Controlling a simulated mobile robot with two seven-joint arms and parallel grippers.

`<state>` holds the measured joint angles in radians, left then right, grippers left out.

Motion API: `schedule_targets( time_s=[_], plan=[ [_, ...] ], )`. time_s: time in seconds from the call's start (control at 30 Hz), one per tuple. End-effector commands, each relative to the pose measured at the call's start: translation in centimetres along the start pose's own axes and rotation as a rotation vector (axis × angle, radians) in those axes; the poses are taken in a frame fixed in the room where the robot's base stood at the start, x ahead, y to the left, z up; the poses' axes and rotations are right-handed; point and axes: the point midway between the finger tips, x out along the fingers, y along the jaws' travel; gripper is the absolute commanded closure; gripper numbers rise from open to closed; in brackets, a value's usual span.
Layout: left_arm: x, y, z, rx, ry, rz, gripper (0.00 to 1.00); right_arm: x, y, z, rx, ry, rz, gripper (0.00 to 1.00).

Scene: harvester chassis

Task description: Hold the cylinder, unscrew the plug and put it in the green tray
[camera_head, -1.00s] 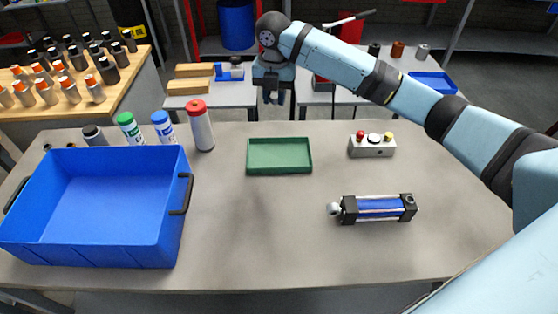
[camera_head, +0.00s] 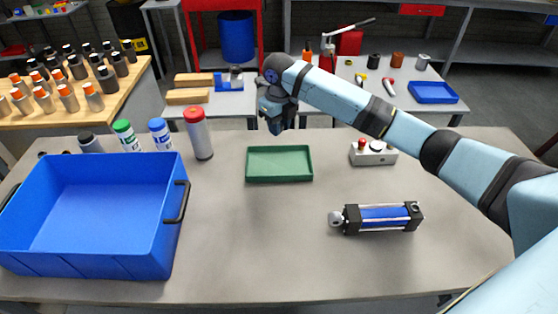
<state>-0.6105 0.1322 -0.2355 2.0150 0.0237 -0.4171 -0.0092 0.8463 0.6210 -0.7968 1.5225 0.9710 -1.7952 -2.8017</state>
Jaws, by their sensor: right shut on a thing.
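The blue cylinder (camera_head: 384,213) with black end blocks and a rod eye at its left lies on its side on the grey table. A small round port shows on its right block. The green tray (camera_head: 279,179) is empty, at the middle back of the table. My right gripper (camera_head: 277,128) hangs just behind the tray's back edge in the picture, fingers pointing down. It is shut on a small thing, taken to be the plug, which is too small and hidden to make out. My left gripper is out of view.
A big blue bin (camera_head: 92,214) fills the table's left. A red-capped bottle (camera_head: 198,134) and other bottles stand behind it. A button box (camera_head: 373,153) sits at the back right. My right arm spans the right side. The front middle of the table is clear.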

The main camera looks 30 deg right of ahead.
Motion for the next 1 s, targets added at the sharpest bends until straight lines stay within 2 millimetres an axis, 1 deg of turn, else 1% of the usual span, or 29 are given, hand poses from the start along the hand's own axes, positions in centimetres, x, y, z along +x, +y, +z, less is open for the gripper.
schedule_targets(
  time_s=[0.03,0.1,0.2,0.3,0.57,0.8,1.0],
  plan=[
    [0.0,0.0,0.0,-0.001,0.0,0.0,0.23,1.6,0.1,-0.1,0.001,0.005,0.003,1.0],
    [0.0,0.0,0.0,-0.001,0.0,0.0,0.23,3.4,0.1,-0.1,0.001,0.004,0.002,1.0],
    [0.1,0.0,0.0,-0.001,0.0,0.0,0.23,5.8,0.1,-0.1,0.001,0.002,0.001,1.0],
    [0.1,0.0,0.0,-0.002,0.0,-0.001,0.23,7.6,0.1,0.0,0.002,0.001,0.001,1.0],
    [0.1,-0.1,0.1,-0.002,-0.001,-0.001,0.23,9.6,0.0,0.0,0.002,0.001,0.001,1.0],
    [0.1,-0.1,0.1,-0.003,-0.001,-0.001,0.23,12.9,0.1,0.0,0.002,0.001,0.001,1.0],
    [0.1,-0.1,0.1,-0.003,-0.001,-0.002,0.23,13.1,0.0,0.0,0.002,-0.001,0.0,1.0]
  ],
)
